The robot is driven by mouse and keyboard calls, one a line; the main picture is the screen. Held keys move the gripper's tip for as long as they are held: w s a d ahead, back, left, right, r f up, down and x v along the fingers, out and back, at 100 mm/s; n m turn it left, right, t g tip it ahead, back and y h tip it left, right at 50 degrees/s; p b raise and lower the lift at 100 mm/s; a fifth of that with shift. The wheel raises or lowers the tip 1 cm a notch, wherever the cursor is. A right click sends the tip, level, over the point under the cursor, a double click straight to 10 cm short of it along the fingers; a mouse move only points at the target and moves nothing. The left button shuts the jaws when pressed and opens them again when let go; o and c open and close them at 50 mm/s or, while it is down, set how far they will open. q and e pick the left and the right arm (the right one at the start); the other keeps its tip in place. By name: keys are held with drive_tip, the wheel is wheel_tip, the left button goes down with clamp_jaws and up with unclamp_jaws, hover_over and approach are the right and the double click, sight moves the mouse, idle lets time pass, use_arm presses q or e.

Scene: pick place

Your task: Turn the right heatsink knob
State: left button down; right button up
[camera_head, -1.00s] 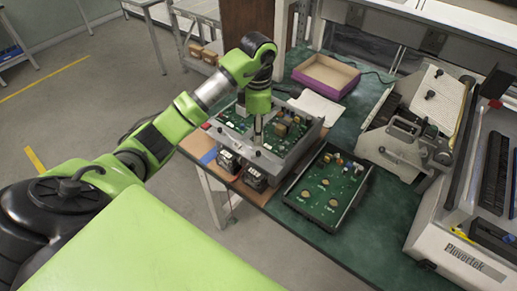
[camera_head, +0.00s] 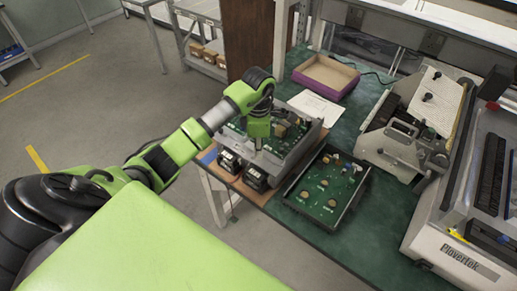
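Two black heatsinks stand side by side at the front edge of a grey-framed circuit board unit. The right heatsink (camera_head: 256,178) is nearer the board's front corner, and the left heatsink (camera_head: 229,161) is beside it. My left gripper (camera_head: 258,147) points straight down just behind the right heatsink, at the frame's front wall. Its fingertips are small and partly hidden, so I cannot tell whether it is open or shut or touching a knob. The knob itself is not clearly visible. My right gripper is not in view.
The unit (camera_head: 308,143) rests on a brown mat (camera_head: 208,151) on a green bench. A second circuit board tray (camera_head: 338,212) lies to its right. A purple-sided box (camera_head: 322,88) and a white paper (camera_head: 300,103) lie behind. A grey machine (camera_head: 408,130) stands at right.

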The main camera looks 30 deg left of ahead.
use_arm(q)
drive_tip(key=shift+a, duration=0.1)
drive_tip(key=shift+n+b, duration=0.5)
drive_tip(key=shift+n, duration=0.2)
drive_tip(key=shift+n+b, duration=0.55)
drive_tip(key=shift+n, duration=0.65)
drive_tip(key=n, duration=0.3)
drive_tip(key=shift+b, duration=0.3)
drive_tip(key=n, duration=0.8)
drive_tip(key=shift+n+b, duration=0.3)
drive_tip(key=shift+b, duration=0.05)
drive_tip(key=n, duration=0.3)
drive_tip(key=shift+n, duration=0.3)
drive_tip(key=n, duration=0.6)
drive_tip(key=shift+p, duration=0.3)
